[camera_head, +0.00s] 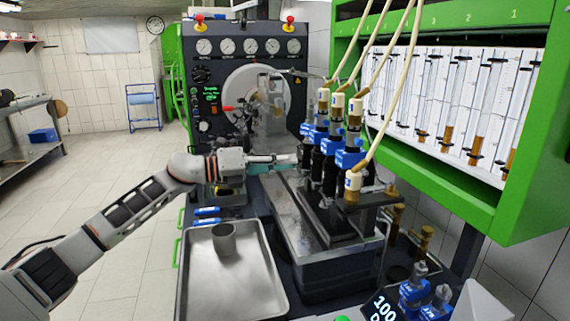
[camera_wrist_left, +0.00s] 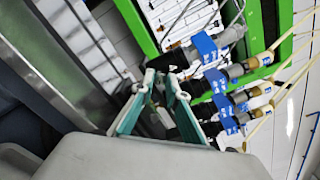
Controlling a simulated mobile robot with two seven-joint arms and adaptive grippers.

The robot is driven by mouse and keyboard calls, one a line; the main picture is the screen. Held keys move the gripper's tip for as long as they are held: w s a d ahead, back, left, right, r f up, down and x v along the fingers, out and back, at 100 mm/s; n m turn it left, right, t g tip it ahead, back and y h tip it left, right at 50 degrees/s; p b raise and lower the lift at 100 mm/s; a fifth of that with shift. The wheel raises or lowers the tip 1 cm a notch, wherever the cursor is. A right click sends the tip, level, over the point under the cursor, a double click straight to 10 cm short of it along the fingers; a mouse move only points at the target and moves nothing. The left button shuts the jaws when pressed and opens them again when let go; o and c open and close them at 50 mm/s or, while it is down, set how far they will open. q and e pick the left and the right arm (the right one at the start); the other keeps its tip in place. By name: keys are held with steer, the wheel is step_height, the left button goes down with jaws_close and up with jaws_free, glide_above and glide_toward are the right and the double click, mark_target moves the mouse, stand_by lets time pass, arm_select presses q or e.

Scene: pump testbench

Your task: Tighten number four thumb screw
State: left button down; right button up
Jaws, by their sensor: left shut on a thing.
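My left gripper (camera_head: 290,158) reaches in from the left in the head view, with its tips at the left side of the injector row. In the left wrist view its two teal-padded fingers (camera_wrist_left: 160,82) come close together. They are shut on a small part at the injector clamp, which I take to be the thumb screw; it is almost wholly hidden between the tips. The injectors with blue labels (camera_head: 348,158) stand upright in a row, with pale hoses from their tops. They also show in the left wrist view (camera_wrist_left: 228,104). My right gripper is not in view.
A metal tray (camera_head: 262,290) with a grey cup (camera_head: 224,238) lies in front of the gripper. A green cabinet with glass tubes (camera_head: 480,200) stands at right. Loose blue-labelled injectors (camera_head: 415,292) are at the lower right. The gauge panel (camera_head: 247,46) is behind.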

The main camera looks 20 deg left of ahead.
arm_select(q)
steer(key=c, duration=2)
jaws_free()
steer(key=v, duration=1.2)
steer(key=shift+a, duration=0.1)
